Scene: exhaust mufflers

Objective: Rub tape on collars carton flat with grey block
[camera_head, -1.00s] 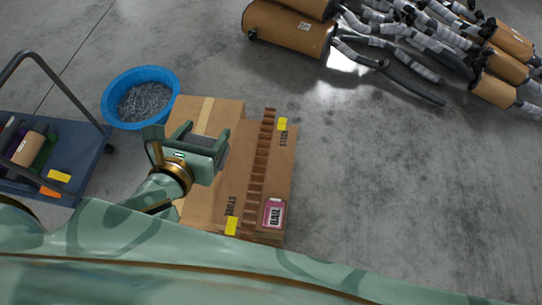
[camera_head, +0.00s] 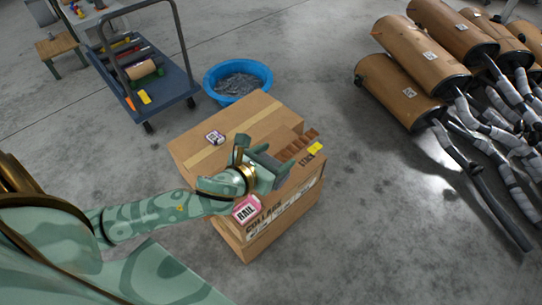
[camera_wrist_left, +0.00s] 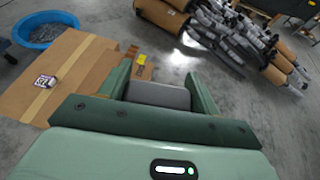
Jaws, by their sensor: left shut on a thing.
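My left gripper (camera_head: 277,172) is over the carton's right part, to the right of the tape. In the left wrist view it is shut on the grey block (camera_wrist_left: 158,95), which sits between the two fingers. I cannot tell whether the block touches the surface below. My right gripper is out of view.
A small purple-labelled item (camera_head: 215,138) lies on the carton top.

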